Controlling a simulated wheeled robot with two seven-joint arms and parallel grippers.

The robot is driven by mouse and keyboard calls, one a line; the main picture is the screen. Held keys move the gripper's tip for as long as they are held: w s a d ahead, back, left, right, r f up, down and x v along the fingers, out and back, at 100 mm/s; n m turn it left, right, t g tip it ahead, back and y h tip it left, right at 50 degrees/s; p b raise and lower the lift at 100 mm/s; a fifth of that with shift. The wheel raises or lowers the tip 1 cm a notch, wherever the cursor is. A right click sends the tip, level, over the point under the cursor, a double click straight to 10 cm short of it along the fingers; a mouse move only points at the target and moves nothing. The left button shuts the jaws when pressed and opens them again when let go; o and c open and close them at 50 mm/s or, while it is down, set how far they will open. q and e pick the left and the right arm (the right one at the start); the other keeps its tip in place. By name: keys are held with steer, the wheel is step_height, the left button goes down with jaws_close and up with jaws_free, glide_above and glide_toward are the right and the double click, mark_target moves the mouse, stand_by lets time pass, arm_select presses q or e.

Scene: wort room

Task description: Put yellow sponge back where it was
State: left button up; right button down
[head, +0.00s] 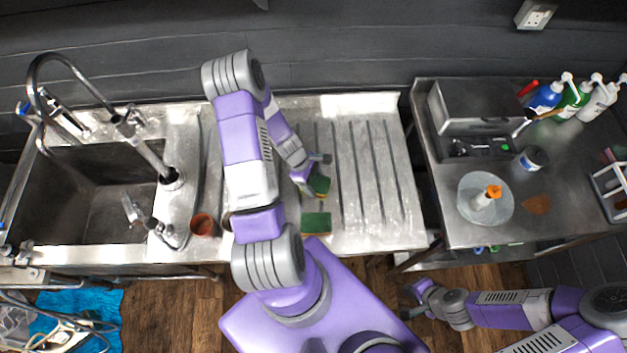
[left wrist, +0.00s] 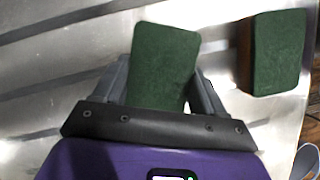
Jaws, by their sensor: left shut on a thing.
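My left gripper (head: 306,175) is shut on a sponge (head: 319,184) over the ribbed steel drainboard. The held sponge shows a dark green face and a thin yellowish side; it also shows between the fingers in the left wrist view (left wrist: 165,62). I cannot tell whether it touches the drainboard. A second green-faced sponge (head: 316,222) with a brownish side lies near the drainboard's front edge, apart from the held one; it shows at the right in the left wrist view (left wrist: 278,52). My right gripper (head: 411,300) hangs low over the wooden floor, and its finger opening is unclear.
The drainboard (head: 375,185) is clear right of the gripper. A sink (head: 95,205) with taps and a reddish-brown cup (head: 203,225) is at the left. A separate steel table (head: 450,220) at the right holds bottles, a metal box and a round tray.

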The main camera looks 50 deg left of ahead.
arm_select(q)
steer(key=shift+f, duration=0.15)
steer(key=o, duration=1)
steer(key=p+v, duration=0.1)
steer(key=v, duration=1.1)
steer(key=shift+r, duration=0.2)
